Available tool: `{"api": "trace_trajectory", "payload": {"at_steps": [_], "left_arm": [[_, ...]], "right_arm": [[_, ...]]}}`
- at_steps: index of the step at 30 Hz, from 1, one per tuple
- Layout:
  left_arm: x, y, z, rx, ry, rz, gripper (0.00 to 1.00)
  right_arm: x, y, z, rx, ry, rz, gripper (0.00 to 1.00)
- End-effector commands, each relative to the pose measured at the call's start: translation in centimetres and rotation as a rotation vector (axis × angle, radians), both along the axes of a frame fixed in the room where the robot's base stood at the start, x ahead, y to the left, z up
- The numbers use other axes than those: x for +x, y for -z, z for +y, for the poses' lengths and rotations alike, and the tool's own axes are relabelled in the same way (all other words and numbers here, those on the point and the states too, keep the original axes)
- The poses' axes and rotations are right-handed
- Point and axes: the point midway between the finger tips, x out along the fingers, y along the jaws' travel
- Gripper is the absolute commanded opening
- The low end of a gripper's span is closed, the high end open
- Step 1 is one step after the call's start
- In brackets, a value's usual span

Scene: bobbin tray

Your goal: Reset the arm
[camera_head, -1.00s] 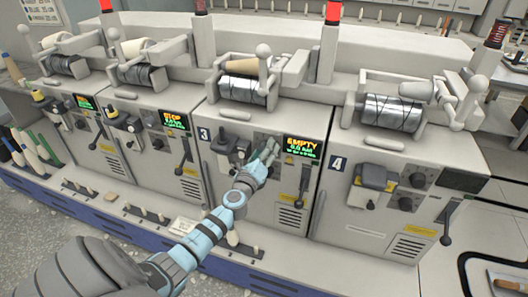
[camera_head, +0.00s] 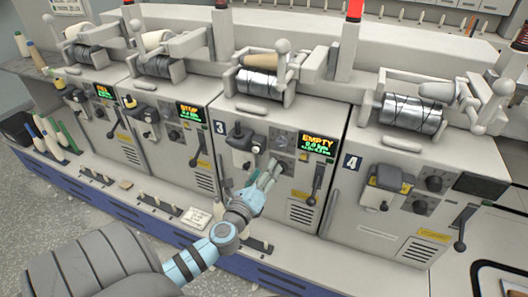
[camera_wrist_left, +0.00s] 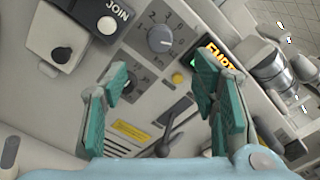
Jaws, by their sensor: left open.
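My left arm comes in from the lower left in the head view. Its teal left gripper (camera_head: 267,172) is in front of the panel of machine 3 (camera_head: 258,205). In the left wrist view the two fingers of the left gripper (camera_wrist_left: 165,98) stand apart with nothing between them. Beyond them the panel shows a rotary knob (camera_wrist_left: 160,38), a yellow button (camera_wrist_left: 177,78) and a black lever (camera_wrist_left: 172,130). The fingers look apart from the panel, though the exact gap is hard to tell. My right gripper is not in view.
Machine 3's display (camera_head: 317,144) reads EMPTY. Machine 4 (camera_head: 390,240) stands to the right. Machines with displays reading STOP (camera_head: 189,113) and FULL (camera_head: 105,91) stand to the left. A blue-fronted ledge (camera_head: 120,212) runs below. Grey floor is open at the lower left.

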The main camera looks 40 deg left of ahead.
Motion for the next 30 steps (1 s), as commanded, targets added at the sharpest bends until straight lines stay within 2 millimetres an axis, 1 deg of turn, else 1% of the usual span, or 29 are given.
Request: {"api": "trace_trajectory", "payload": {"at_steps": [11,13,14,15,17,18,20,21,23,24,26,27,29,30], "left_arm": [[0.0,0.0,0.0,-0.003,-0.001,0.000,0.54],[0.1,0.0,0.0,-0.045,0.003,-0.015,0.54],[0.1,0.2,-0.2,-0.106,0.011,-0.027,0.54],[0.0,2.1,0.1,-0.224,0.008,-0.014,0.54],[-0.5,6.0,0.8,-0.401,-0.023,0.028,0.54],[-1.3,9.4,1.3,-0.540,-0.064,0.065,0.54],[-3.5,15.3,1.8,-0.772,-0.161,0.124,0.54],[-5.5,19.3,1.9,-0.930,-0.248,0.158,0.54],[-9.4,25.0,1.6,-1.156,-0.403,0.196,0.54],[-12.3,28.4,1.0,-1.292,-0.519,0.211,0.54],[-17.3,32.9,-0.3,-1.472,-0.711,0.222,0.54],[-20.9,35.5,-1.4,-1.573,-0.845,0.220,0.54],[-26.2,38.4,-3.5,-1.688,-1.040,0.211,0.54],[-29.4,39.8,-4.9,-1.738,-1.157,0.205,0.54]], "right_arm": [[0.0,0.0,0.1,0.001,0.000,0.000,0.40],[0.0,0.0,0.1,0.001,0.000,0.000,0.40],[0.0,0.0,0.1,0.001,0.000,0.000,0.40],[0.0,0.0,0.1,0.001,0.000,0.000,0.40],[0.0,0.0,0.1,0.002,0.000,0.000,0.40],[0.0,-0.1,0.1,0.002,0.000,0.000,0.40],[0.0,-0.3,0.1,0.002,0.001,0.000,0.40],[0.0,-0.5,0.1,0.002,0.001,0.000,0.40],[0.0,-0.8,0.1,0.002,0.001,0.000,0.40],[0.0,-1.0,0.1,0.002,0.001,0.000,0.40],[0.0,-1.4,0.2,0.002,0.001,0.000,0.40],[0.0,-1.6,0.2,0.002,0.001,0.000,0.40],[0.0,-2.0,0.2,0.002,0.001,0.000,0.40],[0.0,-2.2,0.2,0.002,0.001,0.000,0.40]]}}
